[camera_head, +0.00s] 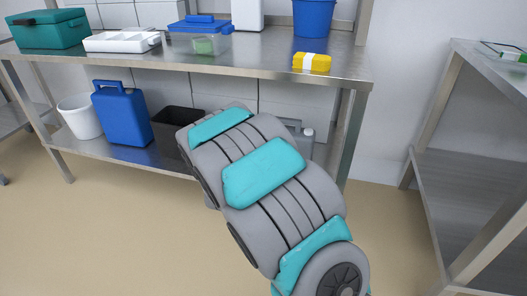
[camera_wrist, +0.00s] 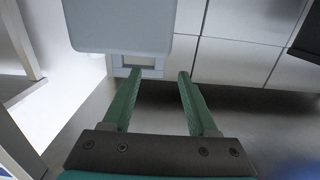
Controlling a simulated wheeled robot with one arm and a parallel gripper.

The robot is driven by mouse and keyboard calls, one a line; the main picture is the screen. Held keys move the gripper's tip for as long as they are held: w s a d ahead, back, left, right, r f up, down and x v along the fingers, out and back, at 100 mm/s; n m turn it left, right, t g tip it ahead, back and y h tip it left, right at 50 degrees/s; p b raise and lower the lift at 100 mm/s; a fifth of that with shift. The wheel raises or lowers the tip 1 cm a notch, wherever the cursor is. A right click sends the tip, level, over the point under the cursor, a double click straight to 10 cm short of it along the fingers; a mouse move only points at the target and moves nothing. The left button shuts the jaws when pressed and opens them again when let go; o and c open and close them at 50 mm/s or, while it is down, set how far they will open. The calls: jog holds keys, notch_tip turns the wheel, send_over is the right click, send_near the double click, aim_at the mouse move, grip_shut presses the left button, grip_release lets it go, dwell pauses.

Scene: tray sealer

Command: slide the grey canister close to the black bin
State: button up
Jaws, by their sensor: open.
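The grey canister (camera_head: 306,130) stands on the lower shelf, mostly hidden behind my arm in the head view. In the wrist view, a pale grey body that looks like the canister (camera_wrist: 120,25) fills the top left, just beyond the fingertips. My gripper (camera_wrist: 160,74) is open, with its two green fingers apart and nothing clearly between them. I cannot tell whether a finger touches the canister. The black bin (camera_head: 177,121) stands left of the canister on the same shelf, partly covered by my arm. A dark edge at the right of the wrist view may be the bin (camera_wrist: 307,40).
On the lower shelf, a blue canister (camera_head: 122,116) and a white bucket (camera_head: 80,117) stand left of the bin. The upper tabletop (camera_head: 262,54) runs above. A metal table leg (camera_head: 350,135) stands right of the grey canister.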

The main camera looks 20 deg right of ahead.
jog(key=shift+s+a, duration=0.1)
dwell(0.4)
jog(key=x, duration=1.2)
jog(key=shift+r+b, duration=0.2)
jog(key=shift+b, duration=0.15)
grip_shut()
dwell(1.0)
